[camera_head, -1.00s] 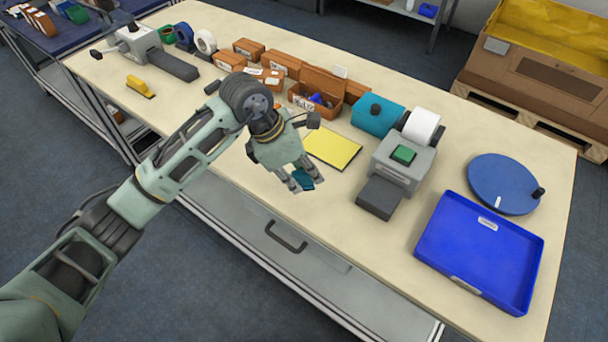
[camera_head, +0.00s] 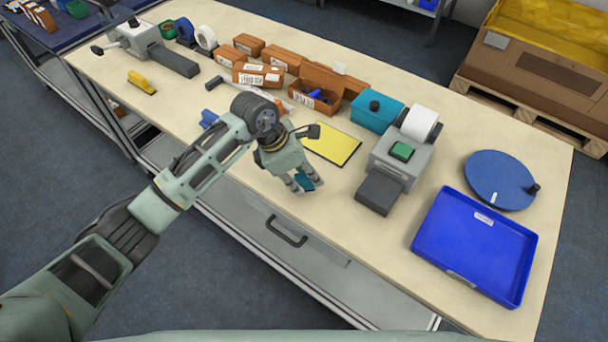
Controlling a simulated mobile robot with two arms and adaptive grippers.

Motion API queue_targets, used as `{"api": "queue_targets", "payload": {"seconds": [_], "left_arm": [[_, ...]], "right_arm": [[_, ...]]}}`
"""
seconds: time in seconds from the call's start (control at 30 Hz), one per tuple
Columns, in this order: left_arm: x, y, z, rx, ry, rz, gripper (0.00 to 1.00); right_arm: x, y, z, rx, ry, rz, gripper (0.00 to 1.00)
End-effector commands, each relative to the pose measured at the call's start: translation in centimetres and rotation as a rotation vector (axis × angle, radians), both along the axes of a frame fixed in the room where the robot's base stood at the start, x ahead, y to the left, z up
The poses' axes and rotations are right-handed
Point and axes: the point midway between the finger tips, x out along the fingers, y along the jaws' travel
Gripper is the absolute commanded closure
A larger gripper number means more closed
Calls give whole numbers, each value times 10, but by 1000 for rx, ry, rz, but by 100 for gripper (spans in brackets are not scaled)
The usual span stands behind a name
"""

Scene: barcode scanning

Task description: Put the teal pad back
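My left gripper (camera_head: 303,184) points down over the front part of the workbench, in front of a yellow pad with a dark edge (camera_head: 332,144). The small teal pad (camera_head: 305,181) is between its fingertips, and the fingers look closed on it. Whether the pad touches the bench top I cannot tell. A larger teal box with a black knob (camera_head: 377,112) stands behind the yellow pad. My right gripper is not in view.
A grey device with a green button (camera_head: 402,150) stands right of the yellow pad. Brown cardboard boxes (camera_head: 258,76) line the back. The bench front left of the gripper is mostly clear.

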Motion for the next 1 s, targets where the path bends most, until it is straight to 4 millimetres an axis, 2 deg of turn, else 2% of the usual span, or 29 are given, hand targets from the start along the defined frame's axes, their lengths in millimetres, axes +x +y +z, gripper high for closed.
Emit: {"api": "queue_targets", "payload": {"seconds": [0.03, 0.17, 0.57, 0.6, 0.77, 1.0], "left_arm": [[0, 0, 0, 0, 0, 0, 73], [0, 0, 0, 0, 1, 0, 62], [-1, 0, 6, 0, 2, -1, 61], [0, 2, 8, 0, -2, 0, 61], [-1, 14, 34, 1, -6, -1, 61], [-4, 33, 82, 0, -5, 0, 61]], "right_arm": [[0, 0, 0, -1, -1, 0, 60], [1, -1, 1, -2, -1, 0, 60], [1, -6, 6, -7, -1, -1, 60], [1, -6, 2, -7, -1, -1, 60], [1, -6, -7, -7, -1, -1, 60], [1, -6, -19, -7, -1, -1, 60]]}}
